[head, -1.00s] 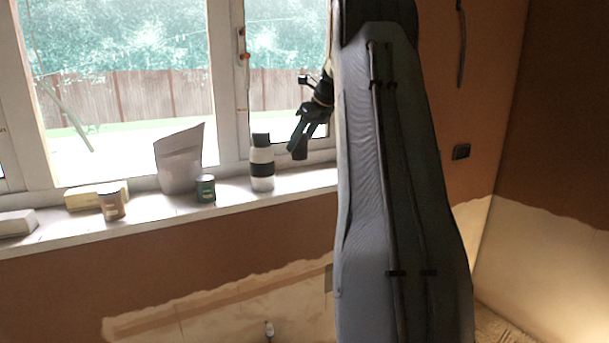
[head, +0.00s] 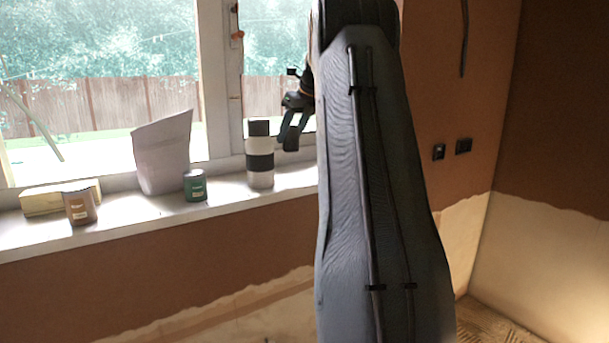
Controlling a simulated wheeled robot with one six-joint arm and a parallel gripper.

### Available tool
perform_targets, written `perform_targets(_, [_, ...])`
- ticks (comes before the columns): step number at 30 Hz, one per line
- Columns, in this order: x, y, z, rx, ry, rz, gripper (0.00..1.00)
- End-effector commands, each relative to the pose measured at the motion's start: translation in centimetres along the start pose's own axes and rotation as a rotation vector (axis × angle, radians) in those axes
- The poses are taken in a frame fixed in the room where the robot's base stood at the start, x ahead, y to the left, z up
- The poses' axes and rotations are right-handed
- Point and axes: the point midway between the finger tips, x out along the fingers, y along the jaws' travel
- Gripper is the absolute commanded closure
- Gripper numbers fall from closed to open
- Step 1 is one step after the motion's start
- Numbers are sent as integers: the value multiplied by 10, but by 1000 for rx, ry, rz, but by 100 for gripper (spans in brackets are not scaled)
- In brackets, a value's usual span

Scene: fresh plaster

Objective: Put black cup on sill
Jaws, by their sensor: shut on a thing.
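My gripper (head: 286,132) is in front of the window, just right of the white bottle. It is shut on the black cup (head: 292,140), a small dark shape at its fingertips. The cup appears above the white sill (head: 225,196), with a gap below it in the picture. My own large grey arm covers the right end of the sill and part of the forearm. The cup's fine shape is too small and dark to tell.
On the sill stand a white bottle with black band and lid (head: 260,178), a green can (head: 195,187), a brown can (head: 80,205), a pale bag (head: 163,155) and a yellowish block (head: 42,202). Bare sill shows between the green can and bottle.

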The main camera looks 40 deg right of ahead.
Motion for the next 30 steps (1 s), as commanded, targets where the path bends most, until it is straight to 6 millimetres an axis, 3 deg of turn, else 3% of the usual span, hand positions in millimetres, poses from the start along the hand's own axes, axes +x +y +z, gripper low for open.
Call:
perform_targets(9, [42,-1,-29,4,3,1,78])
perform_targets(21, [75,-2,-52,5,3,0,78])
perform_targets(30, [80,-2,-54,4,1,-2,78])
